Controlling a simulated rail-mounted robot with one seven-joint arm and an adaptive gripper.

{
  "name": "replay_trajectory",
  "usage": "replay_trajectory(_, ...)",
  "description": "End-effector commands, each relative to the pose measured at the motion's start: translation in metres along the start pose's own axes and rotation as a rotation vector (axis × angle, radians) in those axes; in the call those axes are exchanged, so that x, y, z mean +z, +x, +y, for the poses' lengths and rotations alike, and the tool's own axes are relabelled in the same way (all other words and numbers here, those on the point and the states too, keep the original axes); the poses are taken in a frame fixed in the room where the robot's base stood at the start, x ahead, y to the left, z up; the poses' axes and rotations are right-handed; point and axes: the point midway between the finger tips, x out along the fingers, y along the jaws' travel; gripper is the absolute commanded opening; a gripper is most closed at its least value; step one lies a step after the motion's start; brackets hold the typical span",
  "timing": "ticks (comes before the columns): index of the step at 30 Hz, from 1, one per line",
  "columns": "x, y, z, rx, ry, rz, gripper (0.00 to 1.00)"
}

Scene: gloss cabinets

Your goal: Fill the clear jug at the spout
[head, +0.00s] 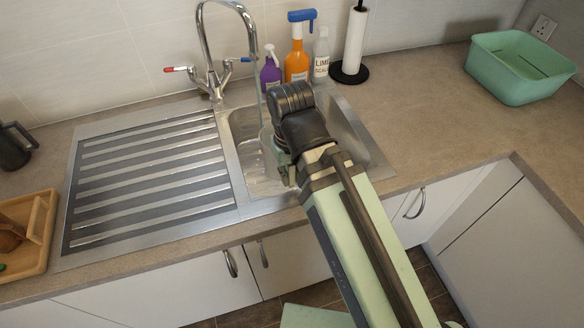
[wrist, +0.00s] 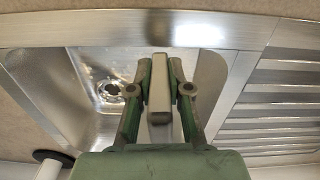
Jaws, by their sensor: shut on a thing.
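My gripper (head: 283,160) reaches down into the sink bowl, mostly hidden behind my wrist in the head view. In the wrist view its two fingers (wrist: 160,92) are shut on a pale upright bar, which looks like the handle of the clear jug. The clear jug (head: 267,140) shows only faintly, left of the gripper in the bowl, below the tap; its rim and water level cannot be made out. The chrome tap (head: 208,50) arches over the bowl, with a red lever and a blue lever. A thin pale stream (head: 257,90) seems to fall from its spout.
The metal sink (head: 355,130) has a ribbed drainboard (head: 150,170) on the left. Purple (head: 271,72), orange (head: 297,62) and clear (head: 321,60) bottles and a paper-roll stand (head: 349,72) stand behind it. A green tub (head: 515,75) is at right; a wooden tray (head: 35,235) is at left.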

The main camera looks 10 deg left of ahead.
Motion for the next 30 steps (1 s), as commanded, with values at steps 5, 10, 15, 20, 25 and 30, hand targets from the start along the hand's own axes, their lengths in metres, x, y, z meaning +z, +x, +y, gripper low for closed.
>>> replay_trajectory(5, -0.004, -0.005, 0.0, 0.0, 0.0, -0.002, 0.0)
replay_trajectory(10, -0.008, -0.005, 0.0, 0.0, 0.0, -0.002, 0.0)
replay_trajectory(15, -0.01, -0.005, 0.0, 0.0, 0.0, -0.002, 0.0)
replay_trajectory(20, -0.012, -0.005, 0.001, 0.0, 0.001, -0.002, 0.0)
replay_trajectory(25, -0.026, -0.004, 0.001, 0.0, 0.001, -0.002, 0.0)
replay_trajectory(30, -0.045, -0.004, 0.001, 0.0, 0.001, -0.002, 0.0)
